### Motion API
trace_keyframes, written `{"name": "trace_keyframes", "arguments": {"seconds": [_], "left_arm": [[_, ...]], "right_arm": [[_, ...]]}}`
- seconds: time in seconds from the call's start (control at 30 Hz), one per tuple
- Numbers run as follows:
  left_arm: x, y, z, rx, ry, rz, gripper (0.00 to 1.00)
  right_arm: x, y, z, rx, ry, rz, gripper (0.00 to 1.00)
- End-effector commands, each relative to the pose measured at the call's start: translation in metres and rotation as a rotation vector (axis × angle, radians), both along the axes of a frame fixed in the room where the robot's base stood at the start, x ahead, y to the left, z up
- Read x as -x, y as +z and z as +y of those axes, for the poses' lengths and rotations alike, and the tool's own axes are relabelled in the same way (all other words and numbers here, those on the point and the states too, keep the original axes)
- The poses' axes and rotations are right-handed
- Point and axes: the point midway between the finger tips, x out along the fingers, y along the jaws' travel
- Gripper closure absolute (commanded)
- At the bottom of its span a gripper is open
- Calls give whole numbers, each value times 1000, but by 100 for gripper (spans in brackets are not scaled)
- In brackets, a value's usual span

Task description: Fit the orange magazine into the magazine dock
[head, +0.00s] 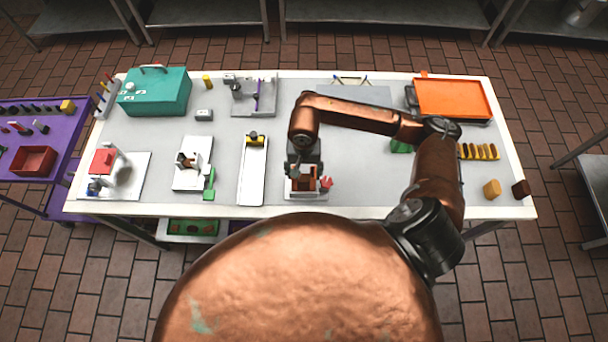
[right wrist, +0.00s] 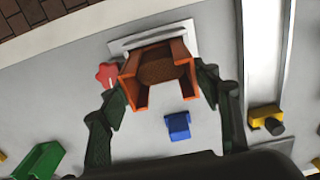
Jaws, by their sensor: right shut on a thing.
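The orange magazine (right wrist: 140,92) is an open-fronted, box-like piece with a brown inside. In the right wrist view it sits between the dark fingers of my right gripper (right wrist: 160,92), which is shut on it. In the head view the right gripper (head: 304,168) is at the front middle of the table, with the magazine (head: 308,184) partly hidden below it. It is over or at a pale fixture (head: 306,196) with a red star knob (head: 327,183), seemingly the magazine dock. I cannot tell whether the magazine is seated. My left gripper is not in view.
A small blue block (right wrist: 177,126) is close to the magazine. A long white tray (head: 252,185) with a yellow piece lies left of the fixture. A green piece (head: 400,146) is to the right, partly behind my arm. An orange tray (head: 455,98) is at the back right.

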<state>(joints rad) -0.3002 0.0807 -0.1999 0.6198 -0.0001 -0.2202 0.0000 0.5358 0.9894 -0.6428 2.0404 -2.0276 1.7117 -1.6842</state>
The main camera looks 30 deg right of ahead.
Motion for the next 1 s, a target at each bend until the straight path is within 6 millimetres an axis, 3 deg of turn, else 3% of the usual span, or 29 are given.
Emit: {"name": "trace_keyframes", "arguments": {"seconds": [0.17, 0.6, 0.63, 0.87, 1.0], "left_arm": [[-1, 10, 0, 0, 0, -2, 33], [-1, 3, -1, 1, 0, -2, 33], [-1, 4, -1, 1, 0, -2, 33], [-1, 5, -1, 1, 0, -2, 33], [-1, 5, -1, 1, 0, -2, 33]], "right_arm": [[3, -19, 2, -4, 1, 7, 91], [3, -26, 2, -2, 3, 5, 91], [3, -25, 1, -2, 3, 6, 41], [3, -24, 2, -2, 3, 5, 25], [3, -24, 1, -2, 2, 5, 25]]}}
